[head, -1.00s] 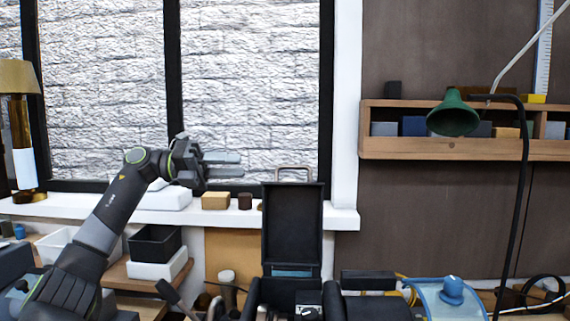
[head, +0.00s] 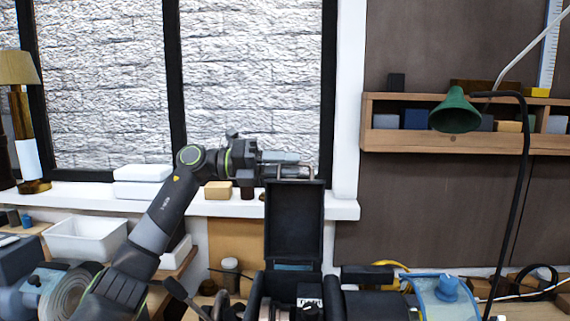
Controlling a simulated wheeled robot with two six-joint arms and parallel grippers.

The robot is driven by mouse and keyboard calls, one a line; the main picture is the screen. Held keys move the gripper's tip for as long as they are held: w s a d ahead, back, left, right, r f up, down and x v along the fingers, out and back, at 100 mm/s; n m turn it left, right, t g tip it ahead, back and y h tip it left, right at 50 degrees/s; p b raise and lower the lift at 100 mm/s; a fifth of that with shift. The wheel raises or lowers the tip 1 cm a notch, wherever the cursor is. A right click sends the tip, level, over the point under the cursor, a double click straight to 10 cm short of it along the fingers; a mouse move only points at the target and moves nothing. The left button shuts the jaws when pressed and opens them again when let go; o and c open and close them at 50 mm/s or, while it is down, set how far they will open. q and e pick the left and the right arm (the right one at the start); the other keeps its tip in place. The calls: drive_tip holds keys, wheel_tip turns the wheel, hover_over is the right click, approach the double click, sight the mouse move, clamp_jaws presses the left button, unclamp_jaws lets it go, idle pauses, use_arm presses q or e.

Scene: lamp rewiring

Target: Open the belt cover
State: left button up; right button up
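The belt cover (head: 294,225) appears to be the black, tray-like lid standing upright above the dark machine (head: 330,298) at the bottom centre of the head view. A pale metal handle (head: 297,170) shows at its top edge. My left gripper (head: 300,164) points right at the height of this handle, with its fingers overlapping it in the picture. I cannot tell whether the fingers touch the handle or how far apart they are. My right gripper is not in view.
A green lamp shade (head: 455,112) hangs at right before a wooden shelf (head: 460,144). A blue-topped part (head: 447,289) sits right of the machine. A white bin (head: 87,238) stands at left. The window sill (head: 340,210) runs behind the cover.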

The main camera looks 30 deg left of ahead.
use_arm(q)
drive_tip(key=c, duration=0.5)
clamp_jaws()
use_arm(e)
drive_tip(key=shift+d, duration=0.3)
